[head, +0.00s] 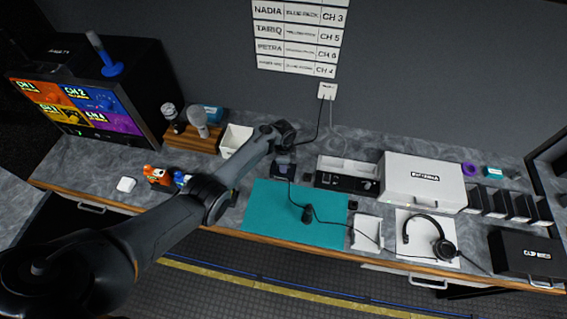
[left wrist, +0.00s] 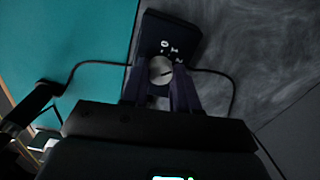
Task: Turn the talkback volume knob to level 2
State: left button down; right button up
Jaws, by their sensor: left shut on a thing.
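The talkback box (head: 284,169) is a small dark box on the grey counter, just beyond the teal mat. In the left wrist view the dark blue box (left wrist: 181,30) shows pale digits, which look like 0, 1 and 2, beside a round silver knob (left wrist: 160,69). My left gripper (left wrist: 160,84) has its two dark fingers on either side of the knob and is shut on it. In the head view the left gripper (head: 283,150) comes down over the box and hides the knob. The knob's pointer is too small to read surely. My right gripper is not in view.
A black cable runs from a wall plate (head: 327,91) down to the box, and another crosses the teal mat (head: 265,205). A white bin (head: 234,140) is left of the box; a black-and-white unit (head: 346,174) is right.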

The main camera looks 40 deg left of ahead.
pick_arm(q)
jog(key=shift+m, duration=1)
jog(key=c, duration=0.8)
grip_release()
jog(key=shift+c, duration=0.2)
jog(key=shift+r, duration=0.1)
notch_tip(320, 180, up, 11)
jog(key=p, duration=0.3)
jog(key=shift+f+p, duration=0.2)
jog(key=shift+p, duration=0.1)
